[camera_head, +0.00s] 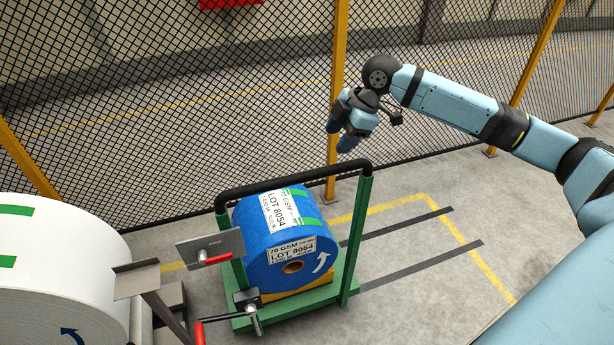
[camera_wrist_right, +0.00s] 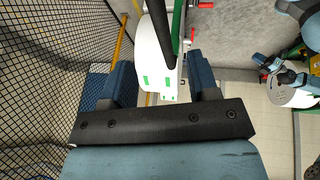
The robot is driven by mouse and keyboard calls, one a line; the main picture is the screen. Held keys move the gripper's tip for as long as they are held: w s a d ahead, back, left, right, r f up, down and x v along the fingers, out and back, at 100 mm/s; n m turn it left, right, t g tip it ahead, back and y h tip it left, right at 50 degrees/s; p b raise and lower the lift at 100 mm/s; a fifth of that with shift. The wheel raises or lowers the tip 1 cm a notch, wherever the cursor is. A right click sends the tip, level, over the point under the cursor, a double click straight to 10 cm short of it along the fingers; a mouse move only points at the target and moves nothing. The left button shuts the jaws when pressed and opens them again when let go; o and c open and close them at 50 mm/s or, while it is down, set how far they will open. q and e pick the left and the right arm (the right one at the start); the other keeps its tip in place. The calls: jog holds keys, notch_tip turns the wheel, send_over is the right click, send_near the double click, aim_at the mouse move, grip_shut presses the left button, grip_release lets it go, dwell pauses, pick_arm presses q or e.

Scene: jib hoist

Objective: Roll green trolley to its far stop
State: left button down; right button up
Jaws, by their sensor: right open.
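The green trolley (camera_head: 296,305) stands on the floor with a black bar (camera_head: 295,176) across the top of its green posts. A blue roll (camera_head: 288,238) labelled LOT 8054 sits on it. My right gripper (camera_head: 341,134) is open and empty, above and beyond the right end of the black bar, apart from it. In the right wrist view, the black bar and a green post (camera_wrist_right: 177,18) show ahead of the open fingers (camera_wrist_right: 160,82). What looks like my left gripper (camera_wrist_right: 268,74) is small at the right of that view; its opening is unclear.
Two dark floor strips (camera_head: 420,264) run right from the trolley inside a yellow outline (camera_head: 465,244). That floor is clear. A mesh fence (camera_head: 200,110) with yellow posts stands behind. A large white roll (camera_head: 60,265) is at left, near a grey plate (camera_head: 210,246) and red handles.

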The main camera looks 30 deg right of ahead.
aim_at(315, 171)
jog(key=p+x, duration=0.1)
jog(key=x, duration=1.1)
jog(key=shift+w+a+f, duration=0.1)
jog(key=shift+w+f, duration=0.15)
jog(key=shift+f, duration=0.1)
grip_shut()
